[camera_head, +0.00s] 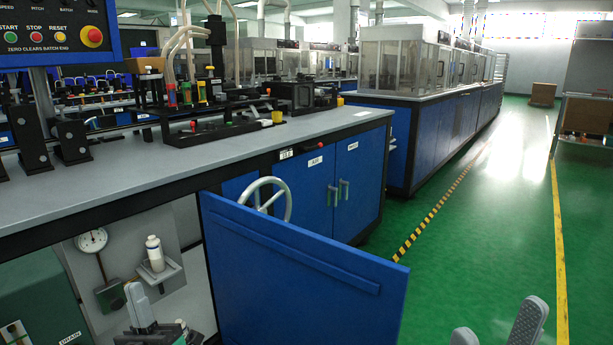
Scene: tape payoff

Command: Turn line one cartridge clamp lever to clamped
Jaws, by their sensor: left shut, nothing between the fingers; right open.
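I cannot tell which part is the line one cartridge clamp lever. A small red handle (314,147) sits on the bench front by the AIR label. The bench-top machine (225,130) carries small red, green and yellow parts. My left gripper (134,290) is shut and empty, low in front of the open cabinet, below a white bottle (154,250) on a small bracket shelf. My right gripper (497,322) is open and empty at the bottom right edge, over the green floor, apart from everything; only its fingers show.
An open blue door (300,280) stands between my grippers, with a grey handwheel (265,194) behind it. A gauge (91,240) hangs inside the cabinet. The grey worktop (60,192) is above. A control panel (60,30) is top left. The green floor (480,225) at right is clear.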

